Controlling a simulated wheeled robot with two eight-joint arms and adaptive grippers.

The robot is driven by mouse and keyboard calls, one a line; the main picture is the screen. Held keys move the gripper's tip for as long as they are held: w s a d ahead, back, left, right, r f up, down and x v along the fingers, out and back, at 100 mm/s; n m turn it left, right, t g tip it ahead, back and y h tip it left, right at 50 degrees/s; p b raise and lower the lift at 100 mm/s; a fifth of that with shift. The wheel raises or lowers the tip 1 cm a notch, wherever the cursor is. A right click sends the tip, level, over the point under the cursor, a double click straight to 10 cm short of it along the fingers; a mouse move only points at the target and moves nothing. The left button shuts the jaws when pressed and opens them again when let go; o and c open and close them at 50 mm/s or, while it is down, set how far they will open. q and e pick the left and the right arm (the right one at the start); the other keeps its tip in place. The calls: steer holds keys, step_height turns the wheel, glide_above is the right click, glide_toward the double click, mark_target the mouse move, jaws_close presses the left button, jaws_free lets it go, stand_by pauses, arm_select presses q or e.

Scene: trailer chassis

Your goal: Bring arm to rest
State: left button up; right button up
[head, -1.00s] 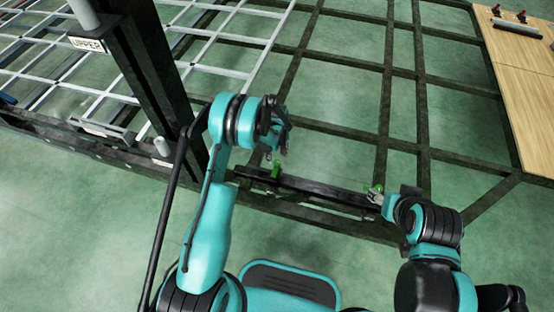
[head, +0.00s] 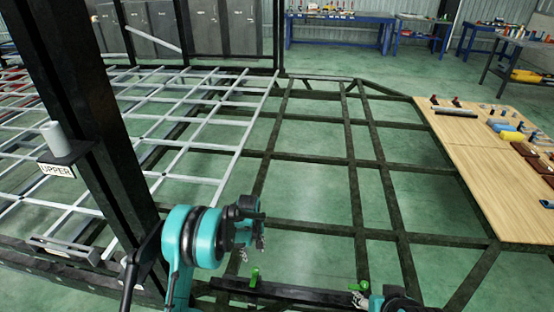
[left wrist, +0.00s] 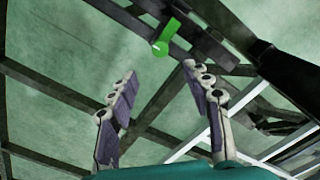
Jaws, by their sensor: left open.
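My left arm comes up from the bottom in the head view. Its gripper (head: 260,240) hangs empty above the near beam of the chassis frame, and a green-handled part (head: 254,277) sits just below it. In the left wrist view the two fingers of my left gripper (left wrist: 160,70) are spread apart with nothing between them. The green part (left wrist: 165,37) shows beyond the fingertips, clear of them. My right gripper (head: 359,298) is at the bottom edge of the head view, close to another green piece (head: 362,282). Its fingers are too small to read.
A dark post (head: 105,140) with an UPPER label stands close to the left of my left arm. A grey lattice (head: 190,120) lies behind it. A wooden table (head: 462,135) with tools stands at the right. Blue workbenches (head: 340,18) stand at the back.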

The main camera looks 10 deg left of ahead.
arm_select(q)
steer(key=s+r+m+t, duration=0.2)
steer(key=s+r, duration=0.3)
steer(key=r, duration=0.5)
steer(key=s+r+m+t, duration=0.15)
steer(key=s+r, duration=0.25)
steer(key=r, duration=0.6)
steer(key=s+r+m+t, duration=0.2)
steer(key=s, duration=0.7)
steer(key=s+r+m+t, duration=0.1)
steer(key=s+r+m, duration=0.2)
steer(key=s, duration=0.5)
steer(key=shift+s+a+r+t, duration=0.35)
steer(key=shift+a, duration=0.05)
